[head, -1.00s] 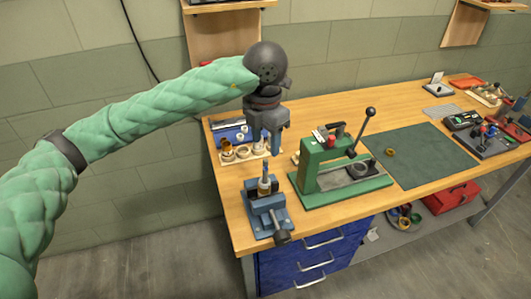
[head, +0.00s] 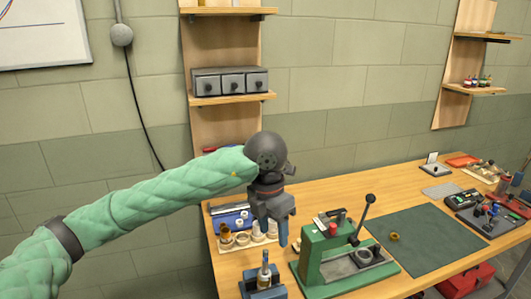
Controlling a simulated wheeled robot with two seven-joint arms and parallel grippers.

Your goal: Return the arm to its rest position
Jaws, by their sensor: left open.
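My left arm, in a green quilted sleeve, comes in from the left of the head view. Its gripper (head: 270,230) points down, open and empty, above the left part of the wooden workbench (head: 330,196). It is above the blue vise (head: 263,288), which holds a small upright piece with a brass-coloured part (head: 265,272). The lower part of the vise is cut off by the frame's bottom edge. The green press (head: 318,258) with its black lever stands to the right of the gripper. My right gripper is not in view.
A tray of round parts (head: 243,240) lies behind the gripper. A shelf with grey drawers (head: 230,82) hangs on the wall above the arm. A dark mat (head: 430,240) with a brass ring (head: 394,237) lies right of the press. Trays and tools crowd the bench's far right.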

